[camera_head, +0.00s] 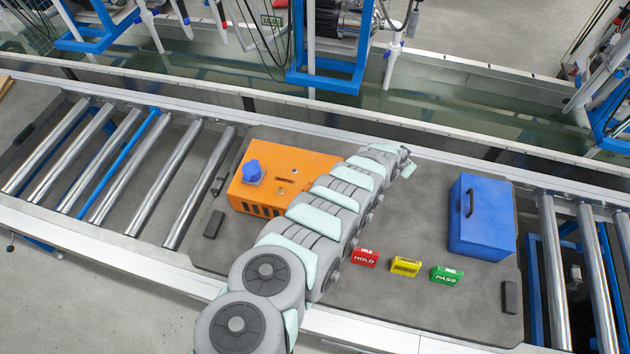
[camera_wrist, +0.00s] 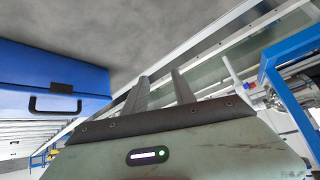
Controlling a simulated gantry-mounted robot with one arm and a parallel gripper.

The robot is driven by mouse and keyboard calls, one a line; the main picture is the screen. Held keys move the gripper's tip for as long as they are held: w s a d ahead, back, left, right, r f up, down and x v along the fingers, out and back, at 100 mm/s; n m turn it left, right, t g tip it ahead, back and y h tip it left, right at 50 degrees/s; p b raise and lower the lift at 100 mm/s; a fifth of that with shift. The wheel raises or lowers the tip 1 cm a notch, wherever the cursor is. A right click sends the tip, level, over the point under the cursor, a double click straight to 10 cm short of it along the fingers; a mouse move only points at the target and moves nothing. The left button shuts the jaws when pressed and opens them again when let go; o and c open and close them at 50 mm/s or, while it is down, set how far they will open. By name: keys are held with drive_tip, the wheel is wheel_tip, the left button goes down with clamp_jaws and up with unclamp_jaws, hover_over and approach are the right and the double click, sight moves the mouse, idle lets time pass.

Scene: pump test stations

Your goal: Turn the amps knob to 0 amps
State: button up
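An orange box (camera_head: 250,198) stands on the grey board at left of centre in the head view. It has a blue socket-like part (camera_head: 252,171) on top and small dark fittings (camera_head: 280,190) on its face. I cannot tell which fitting is the amps knob; part of the box is hidden behind my arm. My gripper (camera_head: 408,163) is at the far end of my arm, right of the box and away from it. In the wrist view my gripper (camera_wrist: 160,76) has its two fingers apart with nothing between them.
A blue case (camera_head: 483,215) with a black handle stands on the board (camera_head: 400,310) at right. It also shows in the wrist view (camera_wrist: 50,75). Red HOLD (camera_head: 365,258), yellow (camera_head: 405,266) and green PASS (camera_head: 446,275) blocks stand in front. Metal rollers (camera_head: 127,165) flank the board.

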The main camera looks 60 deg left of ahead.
drive_tip(key=s+a+r+g+h+p, duration=0.1)
drive_tip(key=s+r+g, duration=0.15)
drive_tip(key=s, duration=0.75)
drive_tip(key=s+a+r+g+h+p, duration=0.1)
drive_tip(key=s+a+r+g+h, duration=0.15)
drive_tip(key=s, duration=0.75)
drive_tip(key=s+r+g+p, duration=0.2)
drive_tip(key=s+r, duration=0.1)
drive_tip(key=s, duration=0.7)
drive_tip(key=shift+w+a+f+b, duration=0.2)
drive_tip(key=shift+f+b, duration=0.2)
drive_tip(key=shift+f, duration=2.15)
drive_tip(key=shift+w+a+f+b, duration=0.15)
drive_tip(key=shift+f+b, duration=0.2)
drive_tip(key=shift+f, duration=2.15)
drive_tip(key=shift+d, duration=0.1)
clamp_jaws()
